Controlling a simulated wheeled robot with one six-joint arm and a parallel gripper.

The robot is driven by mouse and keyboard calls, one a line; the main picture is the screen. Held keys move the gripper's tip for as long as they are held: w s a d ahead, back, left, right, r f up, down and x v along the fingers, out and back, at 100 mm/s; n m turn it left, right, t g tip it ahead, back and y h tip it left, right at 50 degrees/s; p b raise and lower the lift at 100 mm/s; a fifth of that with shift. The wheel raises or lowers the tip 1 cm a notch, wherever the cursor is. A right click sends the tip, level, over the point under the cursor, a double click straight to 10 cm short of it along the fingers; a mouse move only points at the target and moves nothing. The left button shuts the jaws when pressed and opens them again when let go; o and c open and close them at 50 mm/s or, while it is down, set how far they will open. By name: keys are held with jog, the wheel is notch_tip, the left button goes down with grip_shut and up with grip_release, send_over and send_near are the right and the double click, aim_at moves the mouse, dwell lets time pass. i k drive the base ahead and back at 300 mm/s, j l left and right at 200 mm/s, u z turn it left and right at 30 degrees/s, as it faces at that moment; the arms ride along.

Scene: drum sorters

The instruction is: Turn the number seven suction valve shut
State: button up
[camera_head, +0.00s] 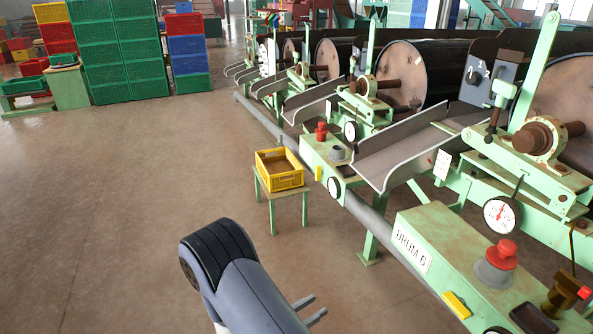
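No label for number seven can be read. The near green panel (440,270) carries a plate (411,248) reading "DRUM 6". At its right end stands a brass valve (558,298) with a red handle (579,285), partly cut off by the picture's edge; I cannot tell if it is a suction valve or how it is set. My gripper (310,309) is at the bottom centre, left of this panel and apart from it. Its two grey fingers stand apart with nothing visible between them. The arm hides the gripper's base.
A red knob (502,254), a yellow tag (456,305) and a gauge (502,214) are near the valve. A grey pipe (375,224) runs along the machines. A yellow crate (279,184) sits on a small green stand. Floor at left is clear; stacked crates (115,50) stand behind.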

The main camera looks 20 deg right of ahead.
aim_at(319, 172)
jog(key=i+j, duration=0.1)
jog(key=i, duration=1.6)
jog(key=i+z, duration=0.5)
jog(key=k+l, duration=0.05)
jog(key=k, duration=0.05)
